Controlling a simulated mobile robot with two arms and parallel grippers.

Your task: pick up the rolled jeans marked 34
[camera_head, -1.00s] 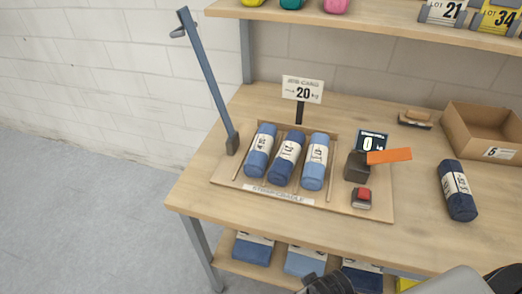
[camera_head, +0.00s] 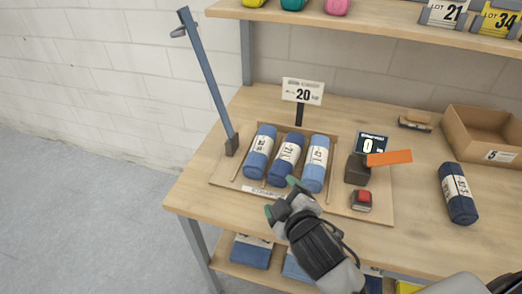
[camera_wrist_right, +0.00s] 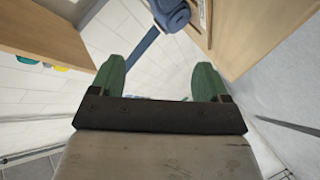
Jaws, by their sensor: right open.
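Three rolled jeans lie side by side on a wooden tray (camera_head: 230,178): a mid-blue left roll (camera_head: 258,163), a dark blue middle roll (camera_head: 278,173) and a lighter blue right roll (camera_head: 313,180). A dark navy roll (camera_head: 463,208) lies apart at the right of the table. Each has a white paper band, but I cannot read which is marked 34. My right gripper (camera_head: 281,198) is open and empty, in front of the tray near the middle roll. In the right wrist view, its green fingertips (camera_wrist_right: 160,80) are wide apart, with a blue roll (camera_wrist_right: 172,14) beyond them at the top.
A sign reading 20 (camera_head: 302,92) stands behind the tray. A blue-grey post (camera_head: 208,85) rises at its left. A dark block with an orange bar (camera_head: 390,157) and a red-topped block (camera_head: 361,200) are at the right. A cardboard box (camera_head: 460,130) stands farther right.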

